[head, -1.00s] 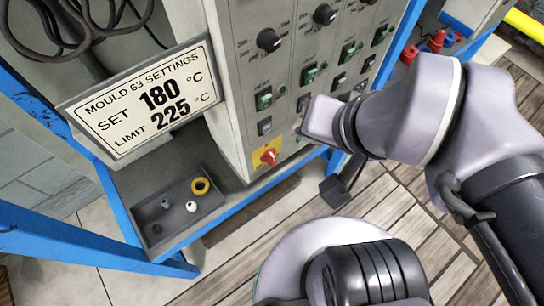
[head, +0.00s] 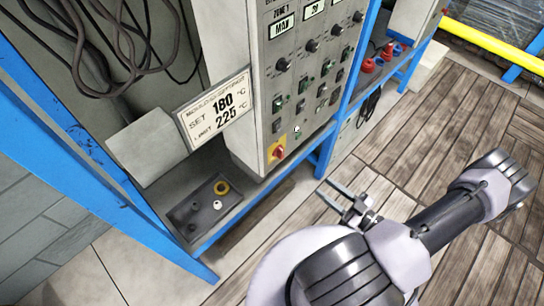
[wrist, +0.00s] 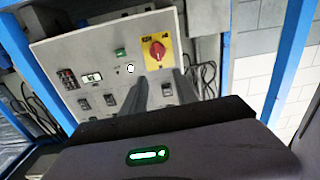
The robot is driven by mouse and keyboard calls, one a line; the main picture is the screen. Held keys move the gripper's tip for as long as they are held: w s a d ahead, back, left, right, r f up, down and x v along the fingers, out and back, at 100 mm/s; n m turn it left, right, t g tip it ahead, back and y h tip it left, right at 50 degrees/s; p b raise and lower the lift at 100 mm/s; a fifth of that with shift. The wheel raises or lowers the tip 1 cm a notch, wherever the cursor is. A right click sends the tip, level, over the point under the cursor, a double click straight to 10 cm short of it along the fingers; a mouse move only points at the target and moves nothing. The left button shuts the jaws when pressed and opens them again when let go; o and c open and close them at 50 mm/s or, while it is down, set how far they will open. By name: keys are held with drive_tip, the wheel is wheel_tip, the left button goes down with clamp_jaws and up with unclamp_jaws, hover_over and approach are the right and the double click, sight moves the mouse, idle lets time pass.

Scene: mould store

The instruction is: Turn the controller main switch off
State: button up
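The main switch (head: 278,152) is a red rotary knob on a yellow plate at the bottom left corner of the grey controller's front panel. It also shows in the wrist view (wrist: 157,51), upper centre, just beyond my fingertips. The markings on its plate are too small to read. My gripper (head: 331,190) is in front of the panel, to the right of and below the knob in the head view. In the wrist view my gripper (wrist: 161,78) has its two fingers apart with nothing between them, clear of the knob.
The controller panel (head: 296,100) carries several black knobs and green switches. A settings sign (head: 215,110) stands left of it. The wooden floor (head: 430,130) to the right is clear.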

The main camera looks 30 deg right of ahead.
sight(283, 154)
drive_tip(key=shift+m, duration=0.3)
drive_tip(key=b+x, duration=0.1)
drive_tip(key=x, duration=0.4)
drive_tip(key=b+x, duration=0.1)
drive_tip(key=x, duration=0.5)
drive_tip(key=b+x, duration=0.1)
drive_tip(key=x, duration=0.5)
drive_tip(key=shift+w+d+f, duration=0.2)
drive_tip(key=shift+w, duration=0.1)
clamp_jaws()
